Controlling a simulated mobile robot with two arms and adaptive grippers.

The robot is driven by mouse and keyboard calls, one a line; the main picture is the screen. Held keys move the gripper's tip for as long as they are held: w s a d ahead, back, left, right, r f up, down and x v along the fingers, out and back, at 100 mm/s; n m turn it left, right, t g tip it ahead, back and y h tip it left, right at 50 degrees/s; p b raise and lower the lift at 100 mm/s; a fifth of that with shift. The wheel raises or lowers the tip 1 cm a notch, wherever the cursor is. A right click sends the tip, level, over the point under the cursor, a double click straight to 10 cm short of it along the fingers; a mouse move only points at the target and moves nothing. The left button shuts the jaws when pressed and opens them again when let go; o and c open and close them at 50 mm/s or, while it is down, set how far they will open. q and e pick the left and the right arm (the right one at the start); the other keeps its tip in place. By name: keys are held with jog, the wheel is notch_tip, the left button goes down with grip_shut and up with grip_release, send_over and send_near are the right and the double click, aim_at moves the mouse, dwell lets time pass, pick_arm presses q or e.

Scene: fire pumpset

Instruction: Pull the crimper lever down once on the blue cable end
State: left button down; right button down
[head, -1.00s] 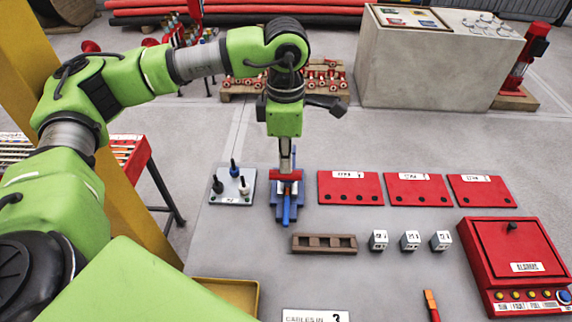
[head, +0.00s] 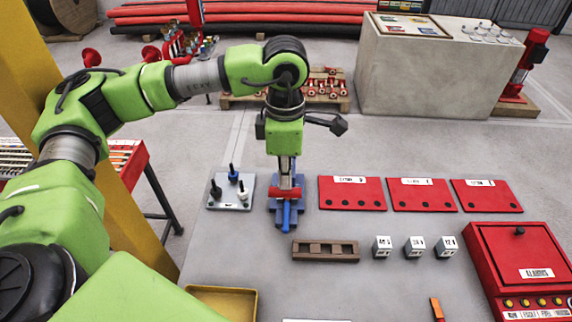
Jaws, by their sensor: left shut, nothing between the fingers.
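The crimper (head: 285,207) is a blue tool with a red crossbar (head: 284,193), standing on the grey table. A blue strip (head: 287,213) sticks out of its front toward me; I cannot tell whether it is the blue cable end or part of the crimper. My left gripper (head: 284,181) points straight down over the crimper. Its fingers are shut with nothing between them, and their tips are at the red crossbar; exact contact is hard to see. My right gripper is not in view.
A grey plate (head: 223,203) with black, blue and white pegs stands left of the crimper. A brown slotted block (head: 325,258), several small cubes and red plates (head: 352,206) lie to the right. A red box (head: 520,262) is at far right, a yellow tray (head: 250,302) in front.

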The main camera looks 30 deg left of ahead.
pick_arm(q)
jog(key=shift+f, duration=0.15)
jog(key=shift+s+d+f+b, duration=0.15)
jog(key=shift+s+f+b, duration=0.15)
jog(key=shift+f+b, duration=0.35)
jog(key=shift+s+d+f+b, duration=0.1)
jog(key=shift+s+f+b, duration=0.15)
jog(key=shift+f+b, duration=0.4)
jog(key=shift+s+d+f+b, duration=0.1)
jog(key=shift+s+f+b, duration=0.05)
jog(key=shift+f+b, duration=0.6)
jog(key=shift+s+d+f+b, duration=0.1)
jog(key=shift+s+f+b, duration=0.05)
jog(key=shift+f+b, duration=0.55)
notch_tip(320, 180, up, 15)
jog(key=p, duration=0.8)
send_over(285, 191)
jog(key=shift+s+d, duration=0.15)
jog(key=shift+s, duration=0.15)
